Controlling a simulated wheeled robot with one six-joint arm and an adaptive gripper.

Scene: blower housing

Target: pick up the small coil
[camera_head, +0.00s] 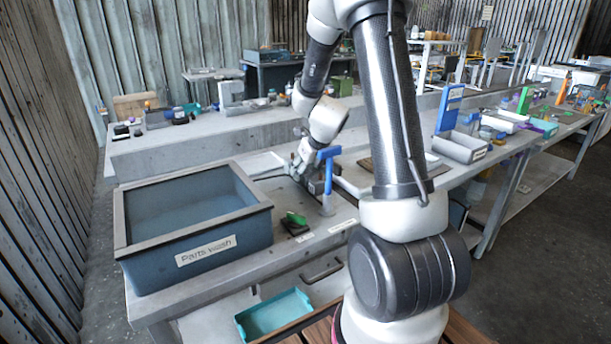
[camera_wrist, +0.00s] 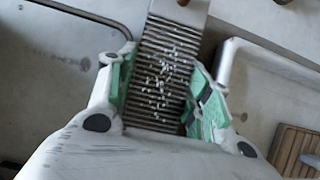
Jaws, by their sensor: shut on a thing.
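The small coil (camera_wrist: 163,62) is a grey finned block with white specks across its fins, seen in the wrist view. My gripper (camera_wrist: 157,92) has its green-padded fingers on either side of it and is shut on it. In the head view my gripper (camera_head: 300,172) is over the workbench, just right of the wash bin and behind a blue-topped upright item. The coil is hard to make out there. Whether it touches the surface below cannot be told.
A blue-grey bin labelled "Parts wash" (camera_head: 195,247) stands at the bench's left end. A blue-topped item (camera_head: 327,172) stands close to my gripper. A small green item (camera_head: 296,218) lies in front. A teal tray (camera_head: 275,316) sits lower down. Shallow metal trays flank the coil (camera_wrist: 268,95).

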